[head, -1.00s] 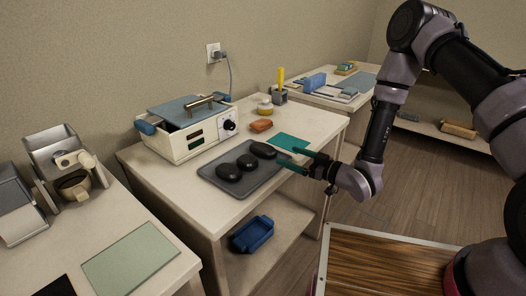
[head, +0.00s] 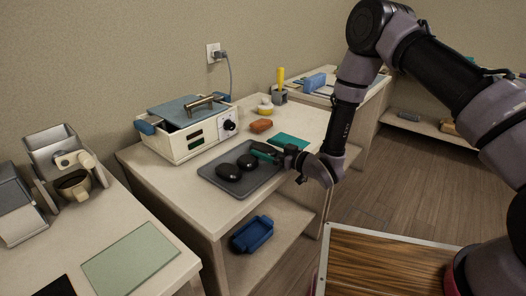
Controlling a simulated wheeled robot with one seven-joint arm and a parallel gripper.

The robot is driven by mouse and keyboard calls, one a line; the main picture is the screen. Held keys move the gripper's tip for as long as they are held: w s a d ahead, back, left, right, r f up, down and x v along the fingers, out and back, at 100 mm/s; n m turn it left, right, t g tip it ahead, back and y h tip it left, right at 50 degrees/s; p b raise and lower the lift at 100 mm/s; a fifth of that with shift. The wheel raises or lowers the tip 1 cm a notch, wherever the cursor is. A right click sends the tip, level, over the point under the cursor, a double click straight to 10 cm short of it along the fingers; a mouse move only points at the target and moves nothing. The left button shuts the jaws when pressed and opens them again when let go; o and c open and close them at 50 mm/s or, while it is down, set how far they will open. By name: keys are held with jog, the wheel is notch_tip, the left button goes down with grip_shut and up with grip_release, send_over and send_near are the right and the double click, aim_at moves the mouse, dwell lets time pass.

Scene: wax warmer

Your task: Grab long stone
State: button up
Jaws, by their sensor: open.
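A grey tray (head: 213,177) lies on the middle table and holds black stones. Two rounded stones, one at the near left (head: 228,172) and one in the middle (head: 247,162), lie in plain view. The long stone (head: 264,147) is at the tray's right end, partly hidden by my gripper.
The wax warmer (head: 187,131) stands behind the tray. An orange bar (head: 261,126), a green cloth (head: 290,140) and a small jar (head: 265,106) lie beyond. A blue tray (head: 252,234) sits on the shelf below.

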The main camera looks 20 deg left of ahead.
jog(key=shift+c, duration=0.3)
grip_shut()
